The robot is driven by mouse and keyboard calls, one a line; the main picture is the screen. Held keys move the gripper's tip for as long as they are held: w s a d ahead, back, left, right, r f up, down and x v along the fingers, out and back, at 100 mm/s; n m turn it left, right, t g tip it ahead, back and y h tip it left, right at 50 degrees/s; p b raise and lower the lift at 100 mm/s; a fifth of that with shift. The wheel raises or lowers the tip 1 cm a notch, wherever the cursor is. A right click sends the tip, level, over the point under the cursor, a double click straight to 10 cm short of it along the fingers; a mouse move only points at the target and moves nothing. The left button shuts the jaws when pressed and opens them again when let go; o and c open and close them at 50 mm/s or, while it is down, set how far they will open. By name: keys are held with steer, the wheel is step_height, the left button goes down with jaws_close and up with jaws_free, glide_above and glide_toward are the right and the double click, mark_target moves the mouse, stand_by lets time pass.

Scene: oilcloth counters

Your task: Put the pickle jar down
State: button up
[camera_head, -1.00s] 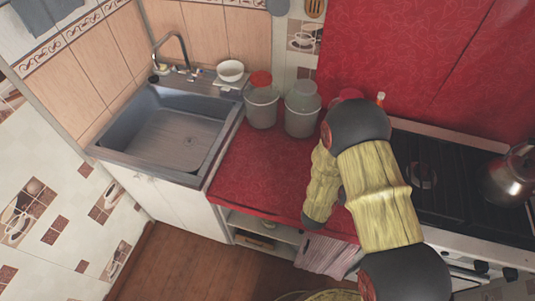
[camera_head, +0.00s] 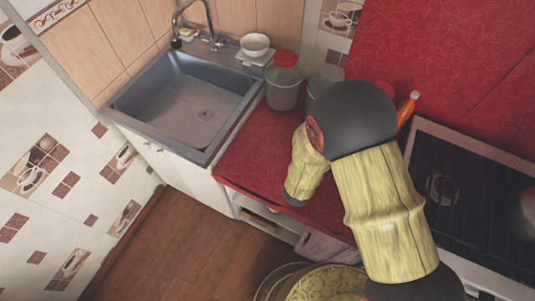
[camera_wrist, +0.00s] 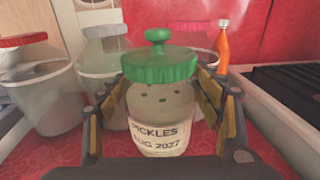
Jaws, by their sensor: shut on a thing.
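The pickle jar (camera_wrist: 157,105) has a green lid with a round knob and a label reading "PICKLES AUG 2027". It stands upright in the middle of the wrist view, between the two fingers of my gripper (camera_wrist: 162,92). My gripper is shut on the jar, with one finger at each side. The red counter (camera_head: 255,165) lies beneath and around it. The jar's base is partly hidden, so I cannot tell whether it touches the counter. In the head view my arm hides the jar and the gripper's fingers.
The sink (camera_head: 185,110) is left, the stove (camera_head: 470,200) right. The counter's front left is bare.

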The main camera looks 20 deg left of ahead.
steer(key=s+a+r+n+y, duration=0.25)
steer(key=s+a, duration=0.25)
steer(key=a, duration=0.4)
steer(key=s+a+r+y, duration=0.1)
steer(key=s+a, duration=0.2)
steer(key=s, duration=0.3)
steer(key=s+a+r+n+y+b, duration=0.1)
steer(key=s+a, duration=0.1)
steer(key=s, duration=0.3)
steer(key=s+a+r+y, duration=0.1)
steer(key=s+a, duration=0.2)
steer(key=s, duration=0.3)
steer(key=w+a+f+b, duration=0.1)
steer(key=w+f+b, duration=0.1)
steer(key=w+f, duration=0.2)
steer(key=w+a+f+b, duration=0.2)
steer(key=w+f+b, duration=0.1)
steer(key=w+f, duration=0.1)
steer(key=w+a+f+b, duration=0.2)
steer(key=w+f, duration=0.3)
steer(key=f, duration=0.1)
steer(key=shift+w, duration=0.1)
steer(key=shift+r, duration=0.1)
